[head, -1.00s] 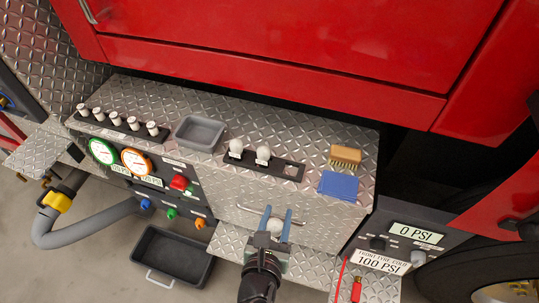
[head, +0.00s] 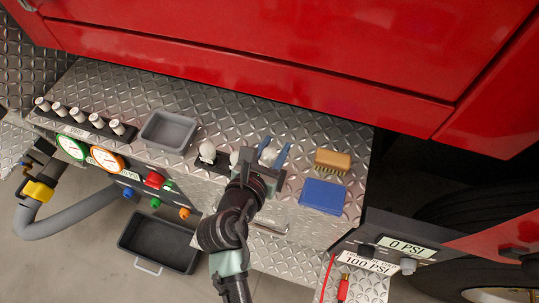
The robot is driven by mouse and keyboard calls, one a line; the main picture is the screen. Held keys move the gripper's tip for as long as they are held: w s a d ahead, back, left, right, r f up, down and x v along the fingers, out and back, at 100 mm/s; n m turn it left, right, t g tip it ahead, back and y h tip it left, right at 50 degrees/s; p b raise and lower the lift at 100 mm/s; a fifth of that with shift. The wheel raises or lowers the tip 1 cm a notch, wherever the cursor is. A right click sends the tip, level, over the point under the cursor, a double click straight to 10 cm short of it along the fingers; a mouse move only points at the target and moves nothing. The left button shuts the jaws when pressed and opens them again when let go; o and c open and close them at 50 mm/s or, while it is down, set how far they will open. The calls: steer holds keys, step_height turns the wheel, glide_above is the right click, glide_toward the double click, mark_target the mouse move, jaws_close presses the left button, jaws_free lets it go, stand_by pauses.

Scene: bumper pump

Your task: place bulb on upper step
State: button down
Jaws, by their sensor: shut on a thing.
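My gripper (head: 272,154) is shut on a white bulb (head: 268,156), which shows between its two blue fingers. It is over the upper step (head: 330,125), a diamond-plate metal top. Two other white bulbs, one on the left (head: 207,151) and one just left of my gripper (head: 235,157), stand in a black holder strip (head: 198,166) near the step's front edge. The held bulb is in line with them, over the right end of the strip. My gripper and arm hide that end, so I cannot tell whether the bulb touches it.
A grey tray (head: 169,131) lies left of the bulbs, beyond it a row of white knobs (head: 86,116). A brush (head: 332,161) and a blue cloth (head: 322,196) lie to the right. The red truck body (head: 290,50) rises behind. A black bin (head: 158,245) sits below.

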steer(key=shift+f+b, duration=0.5)
steer(key=shift+f, duration=2.05)
steer(key=shift+f, duration=0.1)
steer(key=shift+c, duration=2.3)
jaws_free()
